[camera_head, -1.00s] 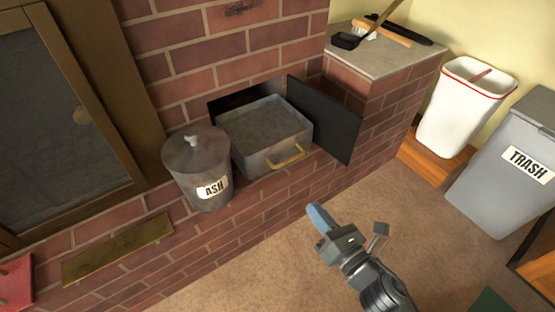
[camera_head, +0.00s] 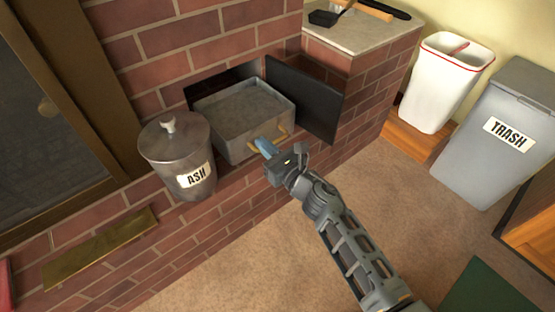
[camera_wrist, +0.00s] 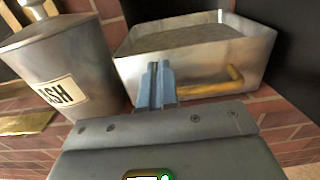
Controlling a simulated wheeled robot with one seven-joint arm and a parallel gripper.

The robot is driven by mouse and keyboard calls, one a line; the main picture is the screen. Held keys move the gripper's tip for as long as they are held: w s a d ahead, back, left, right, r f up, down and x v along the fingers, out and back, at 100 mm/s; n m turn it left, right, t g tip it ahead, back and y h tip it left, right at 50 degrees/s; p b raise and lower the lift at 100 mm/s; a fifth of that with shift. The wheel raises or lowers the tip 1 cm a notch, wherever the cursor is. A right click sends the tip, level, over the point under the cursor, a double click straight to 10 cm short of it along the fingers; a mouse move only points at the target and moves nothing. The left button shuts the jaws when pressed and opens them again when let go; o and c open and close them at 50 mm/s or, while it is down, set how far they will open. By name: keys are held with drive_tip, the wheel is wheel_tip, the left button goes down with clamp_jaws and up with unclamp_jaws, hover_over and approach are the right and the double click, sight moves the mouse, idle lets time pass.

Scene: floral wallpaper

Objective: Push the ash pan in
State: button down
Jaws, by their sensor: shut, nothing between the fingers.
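The ash pan (camera_head: 240,133) is a grey metal box full of ash with a brass handle on its front. It sticks partly out of an opening in the brick wall. My gripper (camera_head: 264,147) is shut and empty, with its blue fingertips in front of the pan's front face, beside the handle. In the wrist view the fingertips (camera_wrist: 158,84) overlap the front face of the pan (camera_wrist: 133,72), left of the brass handle (camera_wrist: 212,86). I cannot tell whether they touch the pan.
A lidded metal can marked ASH (camera_head: 178,160) stands just left of the pan. A black door (camera_head: 305,100) hangs open to its right. A white bin (camera_head: 443,85) and a grey TRASH bin (camera_head: 508,135) stand at the right. The carpet in front is clear.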

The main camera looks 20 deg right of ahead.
sight(250, 132)
drive_tip(key=shift+b+x, duration=0.3)
drive_tip(key=shift+x, duration=1.45)
